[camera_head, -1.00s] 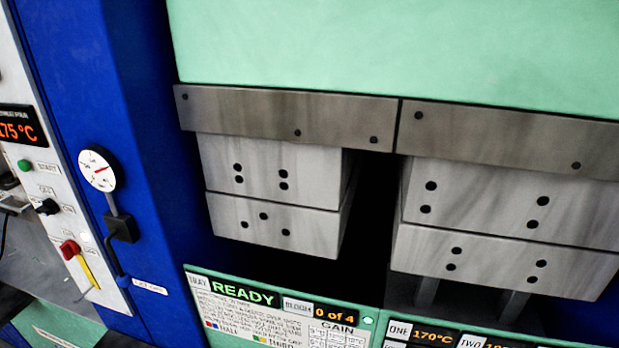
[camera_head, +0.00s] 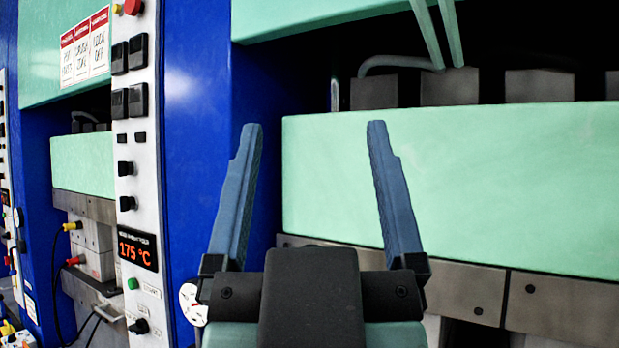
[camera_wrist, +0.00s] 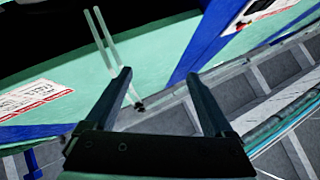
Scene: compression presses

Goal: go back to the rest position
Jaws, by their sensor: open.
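My gripper (camera_head: 312,135) is raised in front of the press in the head view, with its two blue-grey fingers spread wide apart. Nothing is between the fingers. In the wrist view my gripper (camera_wrist: 162,78) is also open and empty. The press has a pale green upper block (camera_head: 440,175) and a grey metal plate (camera_head: 460,285) under it. The gripper hides part of the block and plate. I cannot tell the distance from the fingers to the press.
A blue column (camera_head: 195,120) and a white control panel (camera_head: 137,200) reading 175 °C stand left of the gripper. A second press (camera_head: 85,165) is further left. In the wrist view, labels (camera_wrist: 30,97) and grey ceiling-like panels (camera_wrist: 275,75) show.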

